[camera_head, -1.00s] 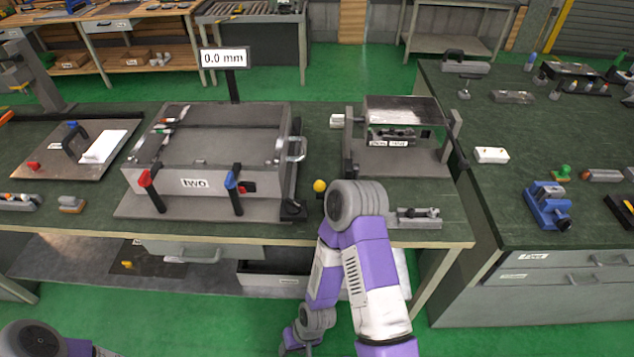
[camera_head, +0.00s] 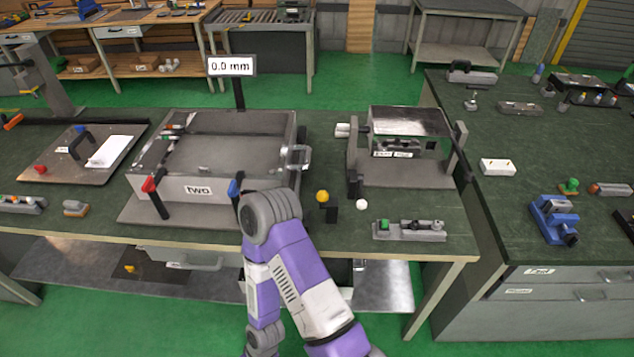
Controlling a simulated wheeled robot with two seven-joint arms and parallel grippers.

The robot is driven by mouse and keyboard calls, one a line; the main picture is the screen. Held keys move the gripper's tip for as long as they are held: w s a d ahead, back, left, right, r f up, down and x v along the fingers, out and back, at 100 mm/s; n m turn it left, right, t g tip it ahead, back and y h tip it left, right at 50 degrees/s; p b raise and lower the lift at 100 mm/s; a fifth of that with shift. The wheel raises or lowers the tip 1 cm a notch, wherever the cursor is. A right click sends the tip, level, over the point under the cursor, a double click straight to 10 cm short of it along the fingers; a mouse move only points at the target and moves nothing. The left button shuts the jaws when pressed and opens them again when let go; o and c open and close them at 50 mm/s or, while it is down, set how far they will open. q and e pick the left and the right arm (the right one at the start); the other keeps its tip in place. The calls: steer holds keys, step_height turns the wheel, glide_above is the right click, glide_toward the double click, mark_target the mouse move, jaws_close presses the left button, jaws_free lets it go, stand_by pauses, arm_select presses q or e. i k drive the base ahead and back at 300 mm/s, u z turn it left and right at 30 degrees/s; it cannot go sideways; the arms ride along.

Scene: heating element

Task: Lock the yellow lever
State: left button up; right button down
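A yellow ball knob (camera_head: 322,196), which looks like the end of the yellow lever, stands at the table's front part, right of the box marked "two" (camera_head: 198,190). A small dark block is close beside it; how the lever is joined is too small to tell. The elbow of my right arm is in front of the box's right front corner, left of the knob and apart from it in the picture. The forearm hangs down in front of the table, and its gripper does not show. My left arm and gripper are out of view.
A red-handled clamp (camera_head: 149,185) and a blue-handled clamp (camera_head: 234,188) are on the box's front. A white ball (camera_head: 362,204) and a small fixture (camera_head: 409,230) are right of the knob. A grey framed device (camera_head: 408,150) stands behind. A sign (camera_head: 231,66) reads 0.0 mm.

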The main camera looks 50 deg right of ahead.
mark_target(322, 196)
steer(key=k, duration=0.65)
steer(key=z, duration=0.75)
steer(key=i, duration=0.5)
steer(key=z, duration=0.05)
